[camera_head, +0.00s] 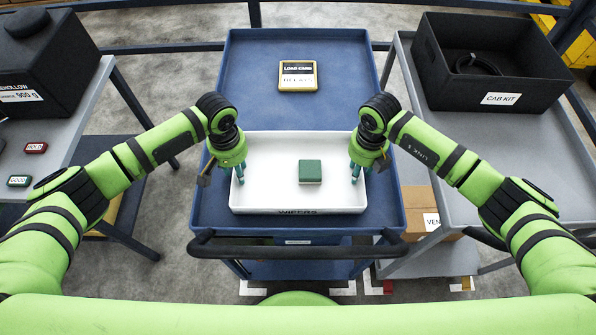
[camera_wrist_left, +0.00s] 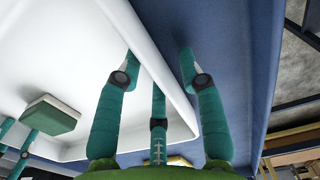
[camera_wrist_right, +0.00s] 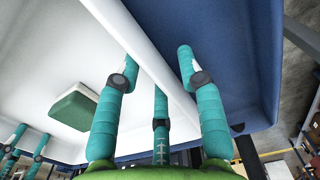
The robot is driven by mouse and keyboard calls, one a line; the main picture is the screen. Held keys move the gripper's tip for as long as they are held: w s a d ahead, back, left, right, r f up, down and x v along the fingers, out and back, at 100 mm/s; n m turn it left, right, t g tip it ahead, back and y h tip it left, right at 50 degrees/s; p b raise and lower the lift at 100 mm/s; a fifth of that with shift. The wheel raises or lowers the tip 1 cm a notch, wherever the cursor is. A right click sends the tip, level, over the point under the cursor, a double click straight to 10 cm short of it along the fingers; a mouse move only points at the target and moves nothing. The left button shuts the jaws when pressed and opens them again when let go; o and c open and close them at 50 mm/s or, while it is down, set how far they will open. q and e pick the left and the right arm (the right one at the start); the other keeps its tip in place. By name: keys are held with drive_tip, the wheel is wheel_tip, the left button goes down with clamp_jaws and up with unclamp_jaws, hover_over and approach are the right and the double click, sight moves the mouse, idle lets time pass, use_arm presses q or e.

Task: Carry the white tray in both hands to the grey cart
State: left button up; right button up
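The white tray (camera_head: 248,190), marked WIPERS, rests on the near part of the blue trolley's top. A green block (camera_head: 310,172) sits inside it, right of centre. My left gripper (camera_head: 239,174) is at the tray's left wall and my right gripper (camera_head: 357,172) at its right wall. In the left wrist view the fingers (camera_wrist_left: 158,68) straddle the wall with a gap visible. In the right wrist view the fingers (camera_wrist_right: 158,66) also stand apart on both sides of the wall. A grey cart (camera_head: 500,150) stands at the right, its near top bare.
A black CAB KIT bin (camera_head: 497,62) fills the grey cart's far part. A yellow-edged card (camera_head: 298,76) lies on the blue trolley (camera_head: 350,50) behind the tray. The trolley's dark handle (camera_head: 300,249) crosses its near side. A grey table (camera_head: 60,125) at left holds a dark box (camera_head: 45,60).

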use_arm(q)
drive_tip(key=shift+c, duration=0.4)
use_arm(e)
drive_tip(key=shift+c, duration=0.4)
use_arm(q)
clamp_jaws()
use_arm(e)
clamp_jaws()
use_arm(q)
drive_tip(key=shift+r, duration=0.15)
use_arm(e)
drive_tip(key=shift+r, duration=0.15)
